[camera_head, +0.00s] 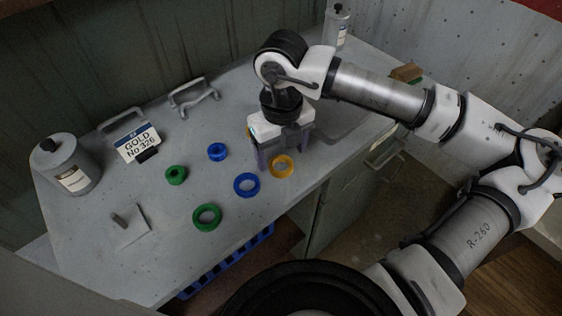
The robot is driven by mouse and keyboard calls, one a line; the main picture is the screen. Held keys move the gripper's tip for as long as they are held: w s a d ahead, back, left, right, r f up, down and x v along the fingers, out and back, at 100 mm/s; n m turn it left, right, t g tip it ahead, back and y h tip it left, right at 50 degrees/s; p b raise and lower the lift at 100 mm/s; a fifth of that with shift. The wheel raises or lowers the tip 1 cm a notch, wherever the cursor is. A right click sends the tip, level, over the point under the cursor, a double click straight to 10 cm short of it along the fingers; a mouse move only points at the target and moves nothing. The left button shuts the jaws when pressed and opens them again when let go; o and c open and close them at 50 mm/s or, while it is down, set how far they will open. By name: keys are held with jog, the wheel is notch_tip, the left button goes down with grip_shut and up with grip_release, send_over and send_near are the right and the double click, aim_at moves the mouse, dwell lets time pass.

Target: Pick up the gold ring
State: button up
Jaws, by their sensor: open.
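A larger gold ring (284,176) lies flat on the grey bench, just in front of and below my gripper. A small gold sliver (249,132), perhaps a second, smaller ring, shows at the left edge of my gripper and is mostly hidden behind it. My gripper (284,158) points down over the bench with its two fingers apart and nothing seen held. I cannot tell how high the fingertips are above the bench. A sign (138,143) reads "GOLD No 326".
Two blue rings (246,195) (217,158) and two green rings (207,228) (176,183) lie left of my gripper. A small plate with a peg (128,238), a large bottle (72,165) and metal handles (194,97) are farther left and back. Another bottle (336,27) stands at back right.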

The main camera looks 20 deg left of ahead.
aim_at(281, 169)
jog(key=shift+f, duration=1.6)
jog(key=shift+c, duration=0.2)
jog(key=c, duration=1)
